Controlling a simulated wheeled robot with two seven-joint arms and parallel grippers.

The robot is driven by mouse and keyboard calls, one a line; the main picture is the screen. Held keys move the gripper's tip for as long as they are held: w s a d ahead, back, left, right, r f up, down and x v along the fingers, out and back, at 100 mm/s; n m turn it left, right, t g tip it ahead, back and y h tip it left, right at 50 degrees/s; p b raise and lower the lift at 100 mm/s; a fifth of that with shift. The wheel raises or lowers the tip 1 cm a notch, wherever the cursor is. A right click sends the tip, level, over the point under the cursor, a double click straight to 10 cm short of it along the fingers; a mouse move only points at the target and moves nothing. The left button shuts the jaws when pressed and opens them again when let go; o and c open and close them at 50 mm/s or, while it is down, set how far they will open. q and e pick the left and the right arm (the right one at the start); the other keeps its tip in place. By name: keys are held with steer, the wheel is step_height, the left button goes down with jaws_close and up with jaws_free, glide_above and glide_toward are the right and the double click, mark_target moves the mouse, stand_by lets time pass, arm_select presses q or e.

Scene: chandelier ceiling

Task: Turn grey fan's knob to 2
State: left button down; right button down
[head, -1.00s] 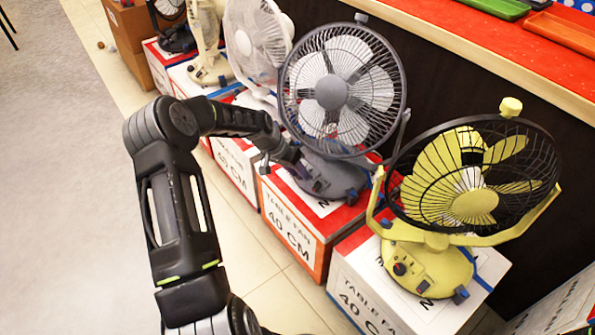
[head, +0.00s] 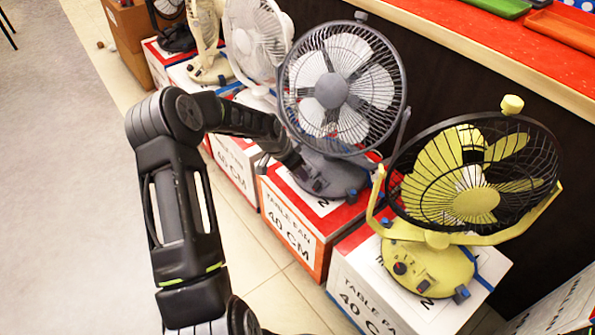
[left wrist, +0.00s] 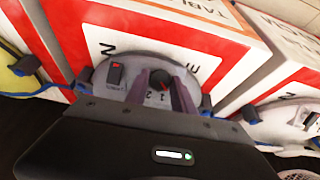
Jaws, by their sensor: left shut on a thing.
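The grey fan (head: 331,91) stands on a red-and-white table fan box in the middle of the head view. Its grey base also shows in the left wrist view (left wrist: 98,79), with a black switch with a red mark (left wrist: 115,68) and printed numbers beside the knob. The round black knob (left wrist: 160,79) has a red mark. My left gripper (left wrist: 162,88) is at the front of the base, its fingers on both sides of the knob and shut on it. The fingers and gripper body hide part of the knob and dial. My right gripper is not in view.
A yellow fan (head: 428,262) on its own box stands to the right. A white fan (head: 258,40) and other fans stand to the left. A counter with a red top (head: 480,42) runs behind. The floor (head: 50,200) at the left is clear.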

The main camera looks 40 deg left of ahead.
arm_select(q)
steer(key=m+y+b, duration=0.1)
steer(key=m, duration=0.3)
steer(key=shift+d+t, duration=0.15)
steer(key=shift+t, duration=0.15)
steer(key=m+t+y+b, duration=0.1)
steer(key=m+b, duration=0.1)
steer(key=m, duration=0.2)
steer(key=shift+s, duration=0.1)
steer(key=c, duration=1.1)
jaws_free()
steer(key=shift+o, duration=0.2)
steer(key=shift+r, duration=0.1)
steer(key=p+v, duration=0.3)
steer(key=v, duration=0.4)
steer(key=shift+s+r+p, duration=0.2)
steer(key=shift+r+p, duration=0.05)
steer(key=shift+p, duration=0.05)
steer(key=shift+d, duration=0.15)
